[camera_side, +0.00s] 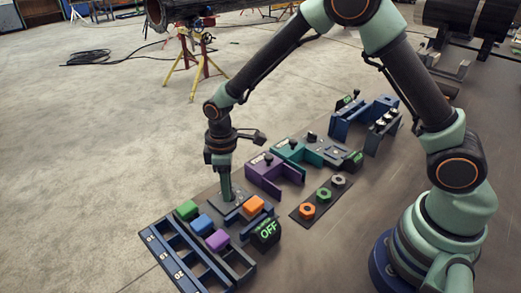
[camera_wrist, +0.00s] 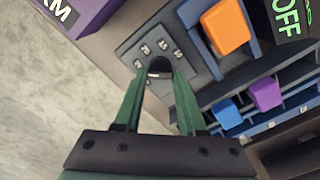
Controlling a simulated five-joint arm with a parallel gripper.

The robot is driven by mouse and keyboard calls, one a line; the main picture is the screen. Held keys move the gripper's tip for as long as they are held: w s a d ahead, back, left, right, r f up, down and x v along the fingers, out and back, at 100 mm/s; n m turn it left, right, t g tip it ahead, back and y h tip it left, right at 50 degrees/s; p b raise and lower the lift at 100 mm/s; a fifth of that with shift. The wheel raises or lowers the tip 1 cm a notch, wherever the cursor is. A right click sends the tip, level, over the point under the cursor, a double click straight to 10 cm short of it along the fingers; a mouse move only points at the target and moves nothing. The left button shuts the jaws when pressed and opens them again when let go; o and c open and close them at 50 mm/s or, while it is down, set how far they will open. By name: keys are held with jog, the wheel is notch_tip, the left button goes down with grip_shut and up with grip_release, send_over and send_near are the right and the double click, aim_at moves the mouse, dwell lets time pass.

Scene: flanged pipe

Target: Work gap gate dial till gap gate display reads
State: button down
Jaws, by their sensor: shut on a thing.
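A grey dial plate (camera_side: 238,211) with small pale marks stands near the front of the work area. It also shows in the wrist view (camera_wrist: 188,58), with a dark round dial (camera_wrist: 158,65) on it. My gripper (camera_side: 226,197) points down at this plate. In the wrist view its two green fingers (camera_wrist: 161,80) are closed on either side of the dial, gripping it. A dark display block (camera_side: 266,232) beside the plate reads "OFF" in green; it also shows in the wrist view (camera_wrist: 287,18). I cannot read a gap gate label.
An orange block (camera_side: 253,205) sits beside the plate. A blue rack (camera_side: 165,250) holds green, blue and purple blocks at the front. Purple (camera_side: 272,178) and teal (camera_side: 296,152) fixtures stand behind. A dark board (camera_side: 303,216) carries several coloured nuts. Open floor lies left.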

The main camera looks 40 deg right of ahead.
dwell(0.5)
jog(key=shift+c, duration=2.4)
grip_release()
notch_tip(320, 180, up, 12)
jog(key=shift+d+r, duration=0.1)
jog(key=shift+r, duration=0.05)
jog(key=s+d+r+m+t, duration=0.5)
jog(key=s+d+r+m, duration=0.4)
jog(key=s+d, duration=0.4)
jog(key=shift+s+r+t, duration=0.3)
jog(key=shift+r, duration=0.1)
